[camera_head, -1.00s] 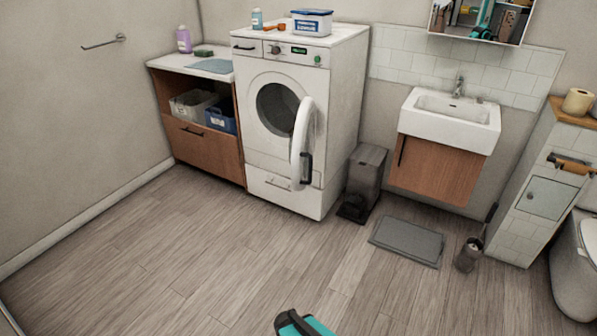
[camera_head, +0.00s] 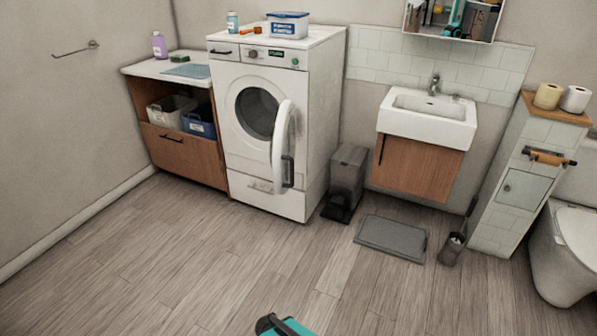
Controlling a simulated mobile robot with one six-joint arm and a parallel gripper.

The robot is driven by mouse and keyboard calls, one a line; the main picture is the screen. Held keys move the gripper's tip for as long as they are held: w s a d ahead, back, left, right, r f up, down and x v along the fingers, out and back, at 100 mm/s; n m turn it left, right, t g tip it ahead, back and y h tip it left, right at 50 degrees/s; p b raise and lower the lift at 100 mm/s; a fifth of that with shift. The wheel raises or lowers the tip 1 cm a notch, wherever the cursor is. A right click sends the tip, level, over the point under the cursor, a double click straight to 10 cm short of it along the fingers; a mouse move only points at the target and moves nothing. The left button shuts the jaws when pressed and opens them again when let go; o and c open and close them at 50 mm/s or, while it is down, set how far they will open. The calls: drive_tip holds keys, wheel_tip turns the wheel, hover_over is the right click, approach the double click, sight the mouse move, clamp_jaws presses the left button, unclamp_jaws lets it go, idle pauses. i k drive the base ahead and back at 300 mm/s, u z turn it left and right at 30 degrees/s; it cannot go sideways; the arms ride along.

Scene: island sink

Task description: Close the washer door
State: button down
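The white washer (camera_head: 320,110) stands against the back wall. Its round door (camera_head: 281,147) is swung open, hinged on the right side of the opening and seen nearly edge-on, with a dark handle (camera_head: 288,171) on it. The dark drum opening (camera_head: 256,112) shows to the left of the door. A teal and black part at the bottom edge of the view seems to be mine. My gripper's fingers do not show, and nothing touches the door.
A wooden cabinet (camera_head: 183,159) with bins stands left of the washer. A grey pedal bin (camera_head: 347,170) stands close on its right. Beyond are a grey mat (camera_head: 392,238), a sink (camera_head: 428,130), a toilet brush (camera_head: 452,247) and a toilet (camera_head: 563,270). The wooden floor (camera_head: 190,260) in front is clear.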

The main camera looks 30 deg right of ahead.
sight(282, 141)
drive_tip(key=i, duration=0.95)
drive_tip(key=u, duration=0.05)
